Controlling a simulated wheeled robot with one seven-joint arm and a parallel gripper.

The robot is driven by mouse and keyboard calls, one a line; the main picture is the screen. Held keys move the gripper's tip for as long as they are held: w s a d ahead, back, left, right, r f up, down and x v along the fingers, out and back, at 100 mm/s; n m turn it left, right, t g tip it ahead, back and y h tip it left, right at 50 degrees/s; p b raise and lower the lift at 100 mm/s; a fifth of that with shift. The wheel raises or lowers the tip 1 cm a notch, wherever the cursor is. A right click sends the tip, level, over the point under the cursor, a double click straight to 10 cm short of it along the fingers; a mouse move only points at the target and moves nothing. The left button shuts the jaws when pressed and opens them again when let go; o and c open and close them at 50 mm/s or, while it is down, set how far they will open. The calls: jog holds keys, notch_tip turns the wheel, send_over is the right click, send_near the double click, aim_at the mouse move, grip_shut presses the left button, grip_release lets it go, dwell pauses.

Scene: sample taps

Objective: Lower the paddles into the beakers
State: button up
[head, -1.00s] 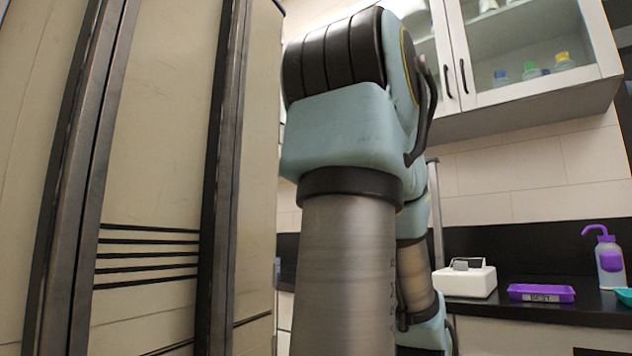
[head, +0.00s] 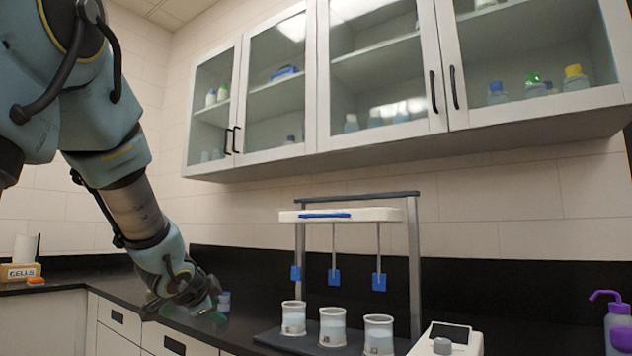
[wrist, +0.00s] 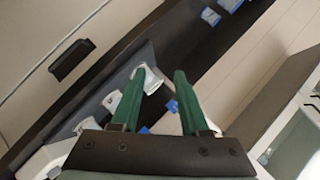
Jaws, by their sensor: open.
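The stirrer stand has a white crossbar (head: 375,215) with a blue strip (head: 325,214) on it, held between grey posts. Three blue paddles hang from it on thin rods: left (head: 296,272), middle (head: 334,277) and right (head: 379,282). They hang above three beakers, left (head: 293,318), middle (head: 332,327) and right (head: 378,335), on a dark base. My gripper (head: 212,306) is left of the stand, low over the counter, open. In the wrist view its green fingers (wrist: 160,74) are spread, with a beaker (wrist: 150,81) seen behind them and a blue paddle (wrist: 172,106) in the gap.
Wall cabinets (head: 390,90) with glass doors hang above the stand. A white device (head: 447,340) stands right of the beakers, and a purple-capped wash bottle (head: 618,322) is at far right. A small blue-topped container (head: 224,300) is beside my gripper. A box (head: 20,272) sits at far left.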

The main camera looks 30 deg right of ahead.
jog(key=s+d+r+m+h+p, duration=0.1)
jog(key=d+r+m+h+p, duration=0.2)
jog(key=r, duration=0.4)
jog(key=d+r+m+h+p, duration=0.1)
jog(key=d+r+m, duration=0.2)
jog(key=d+r, duration=0.35)
jog(key=m+g+h+p, duration=0.3)
jog(key=m+p, duration=0.1)
jog(key=m, duration=0.2)
send_near(317, 215)
jog(key=p+x, duration=0.1)
jog(key=x, duration=0.9)
jog(key=shift+w+d+p, duration=0.1)
jog(key=shift+d+p, duration=0.2)
jog(key=shift+p, duration=0.05)
grip_shut()
